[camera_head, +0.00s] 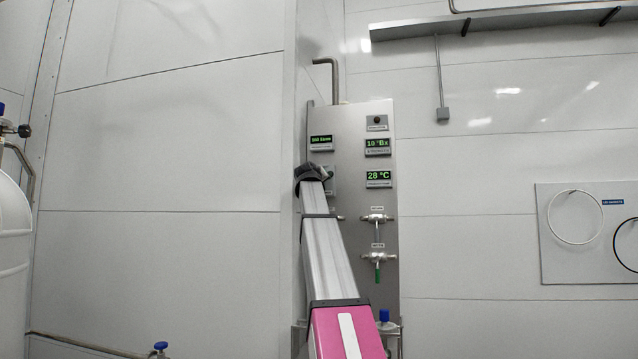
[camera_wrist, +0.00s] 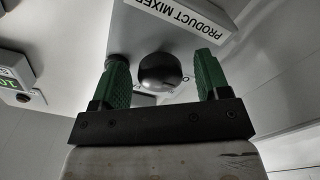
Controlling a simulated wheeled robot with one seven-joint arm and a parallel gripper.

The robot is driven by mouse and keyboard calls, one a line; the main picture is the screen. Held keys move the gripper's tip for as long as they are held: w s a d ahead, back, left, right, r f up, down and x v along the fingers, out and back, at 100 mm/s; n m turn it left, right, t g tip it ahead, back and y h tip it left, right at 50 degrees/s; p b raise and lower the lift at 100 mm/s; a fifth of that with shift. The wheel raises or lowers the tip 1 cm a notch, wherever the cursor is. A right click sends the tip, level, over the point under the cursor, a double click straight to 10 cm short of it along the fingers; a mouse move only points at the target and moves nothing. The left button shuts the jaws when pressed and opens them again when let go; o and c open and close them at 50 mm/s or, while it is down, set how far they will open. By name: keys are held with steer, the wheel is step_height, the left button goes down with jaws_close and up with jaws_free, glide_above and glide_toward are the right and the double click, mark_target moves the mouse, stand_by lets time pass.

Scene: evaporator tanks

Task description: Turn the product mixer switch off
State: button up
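The product mixer switch (camera_wrist: 160,72) is a round black knob on a grey panel, in the wrist view. A white label (camera_wrist: 180,15) reading "PRODUCT MIXER" shows upside down beside it. My gripper (camera_wrist: 162,70) is open, with one green finger on each side of the knob and a gap on both sides. I cannot tell how far the fingertips reach along the knob. In the head view my gripper (camera_head: 311,172) is at the metal control panel (camera_head: 350,130), and my arm hides the switch there. The knob's pointer direction is not readable.
Green displays (camera_head: 378,147) and a small black knob (camera_head: 377,120) sit on the panel close to my gripper. Valves (camera_head: 377,218) stick out lower right. A white wall corner stands close on the left of the panel.

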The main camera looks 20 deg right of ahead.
steer(key=v, duration=1.1)
steer(key=shift+w, duration=0.1)
stand_by(0.4)
